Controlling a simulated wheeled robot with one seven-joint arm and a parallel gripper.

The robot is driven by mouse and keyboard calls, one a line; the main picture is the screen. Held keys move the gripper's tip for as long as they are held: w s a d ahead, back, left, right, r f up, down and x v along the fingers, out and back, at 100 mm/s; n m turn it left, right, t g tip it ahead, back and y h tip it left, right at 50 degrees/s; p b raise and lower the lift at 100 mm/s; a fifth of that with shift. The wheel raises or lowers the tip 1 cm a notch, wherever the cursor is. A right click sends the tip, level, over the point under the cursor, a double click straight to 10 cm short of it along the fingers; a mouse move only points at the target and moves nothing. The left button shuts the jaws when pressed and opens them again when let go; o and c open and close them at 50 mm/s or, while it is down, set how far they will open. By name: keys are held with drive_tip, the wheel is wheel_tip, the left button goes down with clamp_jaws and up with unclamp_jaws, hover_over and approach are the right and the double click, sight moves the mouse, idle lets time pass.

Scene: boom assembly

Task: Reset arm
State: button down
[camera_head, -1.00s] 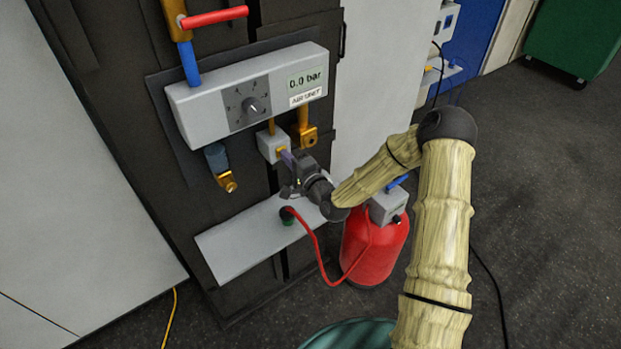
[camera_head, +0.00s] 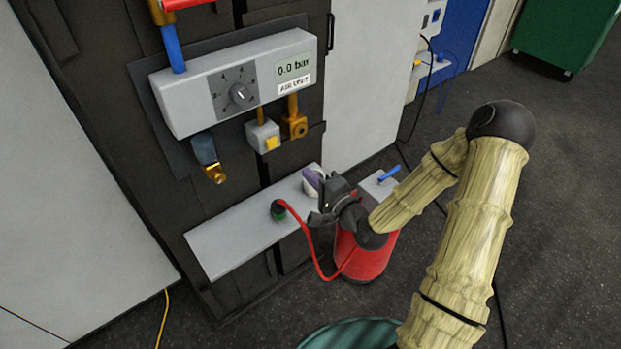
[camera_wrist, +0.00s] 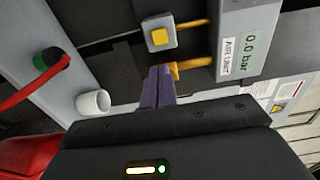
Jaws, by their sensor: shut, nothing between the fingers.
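My gripper (camera_head: 312,181) is above the right end of the grey shelf in the head view, apart from the wall unit. Its purple fingers (camera_wrist: 157,88) are shut with nothing between them in the wrist view. The grey air unit (camera_head: 190,105) reads 0.0 bar and has a round dial (camera_head: 238,94). Below it are a small box with a yellow button (camera_head: 271,143) and a brass fitting (camera_head: 294,125). The yellow button also shows in the wrist view (camera_wrist: 158,36), beyond the fingers.
The grey shelf (camera_head: 225,240) carries a green connector (camera_head: 278,211) with a red hose. A white cup (camera_wrist: 93,102) stands beside the gripper. A red tank (camera_head: 365,258) stands on the floor below my arm. Open floor lies to the right.

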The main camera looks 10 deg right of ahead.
drive_tip(key=s+d+f+n+g+h, duration=0.2)
drive_tip(key=s+f+n+g+h, duration=0.35)
drive_tip(key=n+g, duration=0.2)
drive_tip(key=s+d+r+n+g+h, duration=0.1)
drive_tip(key=s+d+r+n+g, duration=0.1)
drive_tip(key=s+r, duration=0.2)
drive_tip(key=s+d+r+n+g+h, duration=0.2)
drive_tip(key=s+d+r+g, duration=0.1)
drive_tip(key=s, duration=0.6)
drive_tip(key=shift+r, duration=0.45)
